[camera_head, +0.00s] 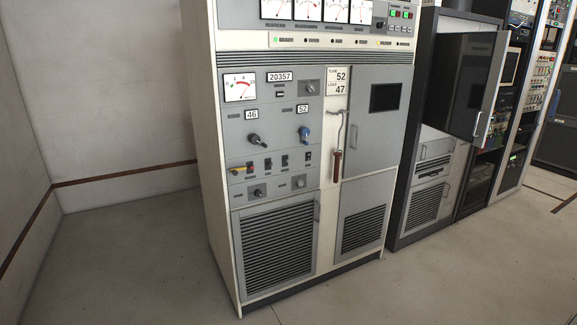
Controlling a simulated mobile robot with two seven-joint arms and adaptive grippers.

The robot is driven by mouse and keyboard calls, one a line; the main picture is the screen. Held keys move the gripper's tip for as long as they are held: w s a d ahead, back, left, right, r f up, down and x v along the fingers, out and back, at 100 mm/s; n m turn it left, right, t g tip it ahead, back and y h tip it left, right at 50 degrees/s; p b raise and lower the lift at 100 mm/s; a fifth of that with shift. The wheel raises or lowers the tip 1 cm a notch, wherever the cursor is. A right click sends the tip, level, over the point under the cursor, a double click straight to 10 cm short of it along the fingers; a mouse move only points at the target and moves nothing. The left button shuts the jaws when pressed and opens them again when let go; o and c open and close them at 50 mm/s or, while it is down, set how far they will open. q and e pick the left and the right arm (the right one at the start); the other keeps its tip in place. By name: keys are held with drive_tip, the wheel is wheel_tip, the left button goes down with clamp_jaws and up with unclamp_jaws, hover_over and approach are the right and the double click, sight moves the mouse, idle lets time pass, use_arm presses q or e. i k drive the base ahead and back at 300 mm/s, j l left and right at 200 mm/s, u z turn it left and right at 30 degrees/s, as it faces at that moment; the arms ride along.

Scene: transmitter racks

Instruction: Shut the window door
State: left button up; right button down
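Neither of my grippers is in view.
A cream transmitter cabinet (206,150) with meters, knobs and vents stands in the middle, left of the open door. More equipment racks (540,70) stand at the far right. The floor (440,280) in front is clear.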

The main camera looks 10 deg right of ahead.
sight(467, 70)
drive_tip(key=i+z, duration=0.25)
drive_tip(key=i, duration=1.2)
drive_tip(key=i+u, duration=0.35)
drive_tip(key=i, duration=0.15)
drive_tip(key=i+l+u, duration=0.35)
drive_tip(key=i+j+u, duration=0.1)
drive_tip(key=u, duration=9.4)
